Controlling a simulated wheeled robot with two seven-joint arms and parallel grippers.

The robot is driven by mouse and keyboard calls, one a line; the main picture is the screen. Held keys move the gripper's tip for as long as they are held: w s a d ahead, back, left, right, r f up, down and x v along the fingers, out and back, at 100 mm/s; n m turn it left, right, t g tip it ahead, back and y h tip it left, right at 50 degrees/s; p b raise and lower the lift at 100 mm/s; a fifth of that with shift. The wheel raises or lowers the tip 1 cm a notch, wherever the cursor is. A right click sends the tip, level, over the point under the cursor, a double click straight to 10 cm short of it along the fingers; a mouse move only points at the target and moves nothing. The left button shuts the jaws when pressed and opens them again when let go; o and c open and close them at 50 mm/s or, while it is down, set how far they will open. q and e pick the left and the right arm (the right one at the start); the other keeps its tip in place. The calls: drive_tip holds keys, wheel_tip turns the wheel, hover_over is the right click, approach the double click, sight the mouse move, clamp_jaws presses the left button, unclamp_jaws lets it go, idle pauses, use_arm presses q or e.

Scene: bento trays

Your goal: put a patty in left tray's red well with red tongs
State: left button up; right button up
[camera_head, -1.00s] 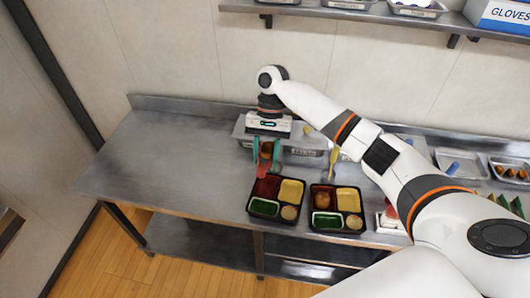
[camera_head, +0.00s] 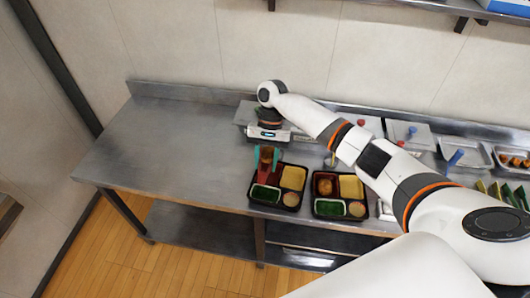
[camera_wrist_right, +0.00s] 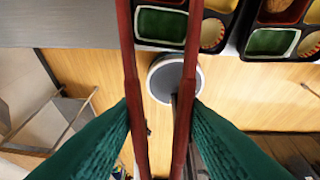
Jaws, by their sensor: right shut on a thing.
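My right gripper (camera_head: 268,158) has teal fingers and is shut on the red tongs (camera_wrist_right: 131,75), whose two arms run up the wrist view. The gripper is above the back of the left tray (camera_head: 277,207), at its red well (camera_head: 258,178). The tong tips are out of the wrist view and hard to see in the head view. Something brown shows between the fingers; I cannot tell whether it is a patty. The left tray's green well (camera_wrist_right: 161,22) shows between the tong arms. A brown patty (camera_head: 326,188) sits in the right tray's red well. My left gripper is not in view.
The right tray (camera_head: 343,218) stands close beside the left tray. Metal pans with blue-handled (camera_head: 454,158) and red-handled (camera_head: 361,123) utensils stand along the back right. The table (camera_head: 160,150) is clear on the left.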

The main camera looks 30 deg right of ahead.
wheel_tip(320, 180, down, 8)
drive_tip(key=b, duration=0.2)
drive_tip(key=shift+d+b, duration=0.25)
drive_tip(key=shift+b, duration=0.15)
drive_tip(key=shift+a+r+p, duration=0.1)
drive_tip(key=shift+a+p, duration=0.1)
drive_tip(key=shift+p, duration=0.2)
idle(0.5)
drive_tip(key=shift+f+b, duration=0.7)
drive_tip(key=shift+f, duration=0.7)
drive_tip(key=o, duration=0.9)
